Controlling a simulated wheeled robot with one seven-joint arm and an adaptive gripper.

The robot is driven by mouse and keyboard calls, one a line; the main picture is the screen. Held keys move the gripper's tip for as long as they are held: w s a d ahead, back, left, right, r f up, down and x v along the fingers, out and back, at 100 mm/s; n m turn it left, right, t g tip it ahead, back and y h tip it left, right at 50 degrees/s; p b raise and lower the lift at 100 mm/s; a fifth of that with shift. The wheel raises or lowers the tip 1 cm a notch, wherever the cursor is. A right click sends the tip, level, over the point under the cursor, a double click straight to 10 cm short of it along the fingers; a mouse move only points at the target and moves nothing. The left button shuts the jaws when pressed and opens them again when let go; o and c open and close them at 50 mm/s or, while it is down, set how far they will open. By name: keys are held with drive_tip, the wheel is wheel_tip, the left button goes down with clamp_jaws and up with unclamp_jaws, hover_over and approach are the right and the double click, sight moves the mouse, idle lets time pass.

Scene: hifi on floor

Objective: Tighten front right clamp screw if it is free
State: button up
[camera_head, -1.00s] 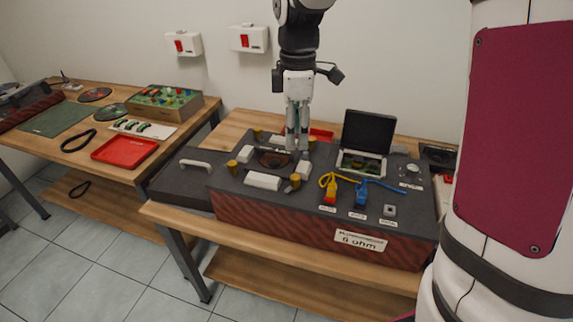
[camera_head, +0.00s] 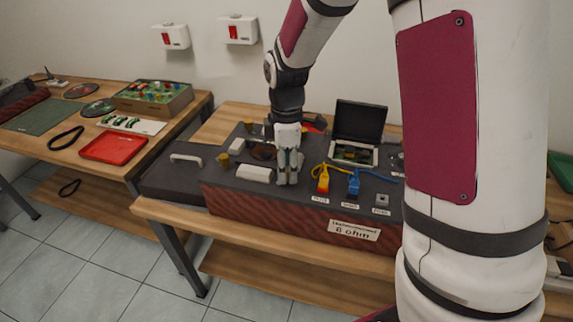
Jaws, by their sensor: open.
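My gripper (camera_head: 287,180) points down at the front right part of the clamp area on the dark-topped unit (camera_head: 225,190), to the right of the front white block (camera_head: 255,173). Its fingertips are low, close to the top surface. The front right clamp screw is hidden behind the fingers, so I cannot tell whether it is free or whether they touch it. A brass-coloured screw (camera_head: 222,161) stands at the front left and another (camera_head: 249,127) at the back left. A dark round speaker opening (camera_head: 263,153) lies between the blocks.
Right of my gripper are a red-yellow connector (camera_head: 323,181) and a blue connector (camera_head: 354,184) with cables. A case with an open lid (camera_head: 360,123) stands behind them. A second table on the left holds a red tray (camera_head: 113,147).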

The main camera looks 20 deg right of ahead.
clamp_jaws()
drive_tip(key=shift+m, duration=0.4)
drive_tip(key=m+p, duration=0.1)
drive_tip(key=m, duration=0.2)
drive_tip(key=shift+m, duration=0.4)
drive_tip(key=m, duration=0.4)
drive_tip(key=shift+p, duration=0.35)
drive_tip(key=m+p, duration=0.1)
drive_tip(key=m, duration=0.5)
drive_tip(key=shift+r+m, duration=0.1)
drive_tip(key=shift+m, duration=0.3)
drive_tip(key=m+p, duration=0.1)
drive_tip(key=m, duration=0.5)
drive_tip(key=shift+w+d+p, duration=0.1)
drive_tip(key=shift+p, duration=0.3)
drive_tip(key=shift+m, duration=0.4)
